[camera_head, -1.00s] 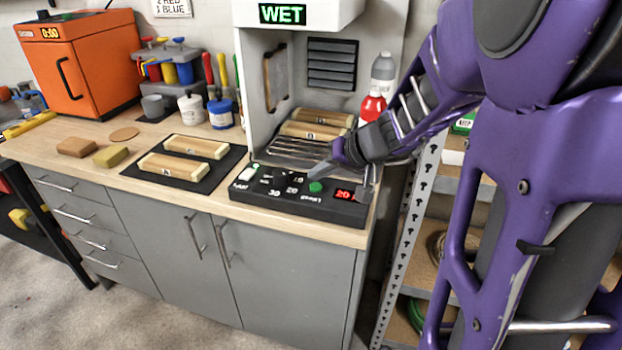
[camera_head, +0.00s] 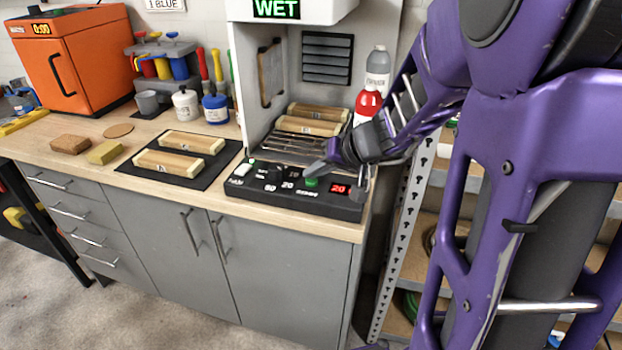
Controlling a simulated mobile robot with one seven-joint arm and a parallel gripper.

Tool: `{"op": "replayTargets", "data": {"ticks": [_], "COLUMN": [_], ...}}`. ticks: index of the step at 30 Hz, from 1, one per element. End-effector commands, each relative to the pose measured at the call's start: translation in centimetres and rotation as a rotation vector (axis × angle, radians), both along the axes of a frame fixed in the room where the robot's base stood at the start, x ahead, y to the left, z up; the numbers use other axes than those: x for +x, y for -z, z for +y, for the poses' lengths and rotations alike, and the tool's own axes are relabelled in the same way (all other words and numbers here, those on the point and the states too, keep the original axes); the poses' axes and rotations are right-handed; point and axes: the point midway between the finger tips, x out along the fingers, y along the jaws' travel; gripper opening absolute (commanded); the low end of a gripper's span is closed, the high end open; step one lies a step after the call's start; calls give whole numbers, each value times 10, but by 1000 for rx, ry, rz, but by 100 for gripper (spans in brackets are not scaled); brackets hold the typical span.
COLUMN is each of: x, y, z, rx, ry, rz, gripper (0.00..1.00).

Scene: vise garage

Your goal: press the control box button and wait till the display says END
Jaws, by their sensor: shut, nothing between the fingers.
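The black control box (camera_head: 255,196) lies along the front edge of the workbench, below the booth. It has a dark knob, a green button (camera_head: 311,182) and a small red display (camera_head: 340,189) that seems to read 20. My gripper (camera_head: 318,168) is shut and empty, with its tip right at the green button; I cannot tell whether it touches or presses it. The sign (camera_head: 276,9) on top of the booth shows WET in green.
Wooden blocks lie on the booth's rack (camera_head: 285,148) and on a black mat (camera_head: 208,178) to its left. An orange oven (camera_head: 75,60) is at the far left, a metal shelf (camera_head: 400,220) at the right.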

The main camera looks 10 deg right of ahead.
Motion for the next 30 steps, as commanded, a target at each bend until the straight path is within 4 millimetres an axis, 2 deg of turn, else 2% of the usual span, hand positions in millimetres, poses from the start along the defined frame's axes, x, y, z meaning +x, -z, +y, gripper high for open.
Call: {"op": "replayTargets", "data": {"ticks": [22,30], "x": [0,0], "y": [6,-5], "z": [0,0], "rx": [0,-1], "ry": [-1,-1], "rz": [1,-1], "gripper": [0,0]}}
